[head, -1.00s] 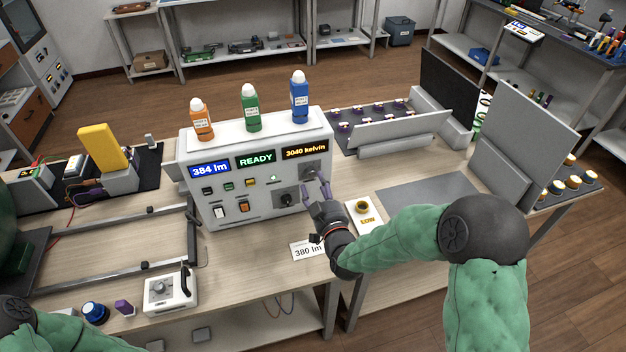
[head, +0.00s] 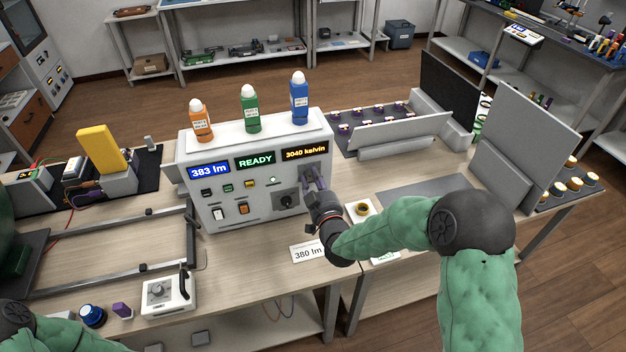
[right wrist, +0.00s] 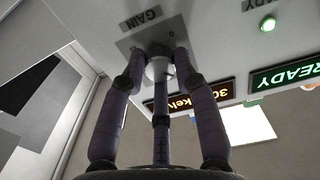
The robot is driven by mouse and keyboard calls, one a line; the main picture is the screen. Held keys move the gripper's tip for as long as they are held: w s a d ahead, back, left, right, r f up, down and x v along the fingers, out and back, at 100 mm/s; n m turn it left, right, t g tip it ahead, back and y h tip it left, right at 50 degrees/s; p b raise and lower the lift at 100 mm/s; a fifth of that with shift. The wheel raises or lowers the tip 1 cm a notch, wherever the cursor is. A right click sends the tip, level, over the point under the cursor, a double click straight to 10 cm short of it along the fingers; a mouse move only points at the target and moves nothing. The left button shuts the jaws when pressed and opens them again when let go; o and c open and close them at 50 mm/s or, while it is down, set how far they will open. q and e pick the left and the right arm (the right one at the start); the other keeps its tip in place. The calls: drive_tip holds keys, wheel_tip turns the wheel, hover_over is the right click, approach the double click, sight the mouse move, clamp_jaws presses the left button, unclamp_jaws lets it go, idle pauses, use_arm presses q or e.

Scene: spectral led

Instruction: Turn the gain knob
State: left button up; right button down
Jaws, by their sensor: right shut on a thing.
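The white instrument box (head: 235,205) stands on the bench, with displays reading 383 lm (head: 209,170), READY (head: 255,160) and 3040 kelvin (head: 306,151). In the right wrist view, the gain knob (right wrist: 160,66) is a pale round knob on a grey plate beside the label GAIN. My right gripper (head: 315,178) is at the right end of the box front. Its purple-grey fingers (right wrist: 160,75) are shut around the knob, hiding much of it. A black knob (head: 287,201) sits lower on the panel. My left gripper is out of view.
A card reading 380 lm (head: 308,252) lies before the box. Orange (head: 201,122), green (head: 250,110) and blue (head: 299,102) bottles stand on top. A yellow ring on a white card (head: 362,209) lies right of my wrist.

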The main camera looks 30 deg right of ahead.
drive_tip(key=shift+r+n+b, duration=0.2)
drive_tip(key=shift+n+b, duration=0.2)
drive_tip(key=shift+n, duration=0.2)
drive_tip(key=c, duration=0.9)
unclamp_jaws()
drive_tip(key=shift+c, duration=0.2)
drive_tip(key=v, duration=1.2)
drive_tip(key=shift+w+a, duration=0.1)
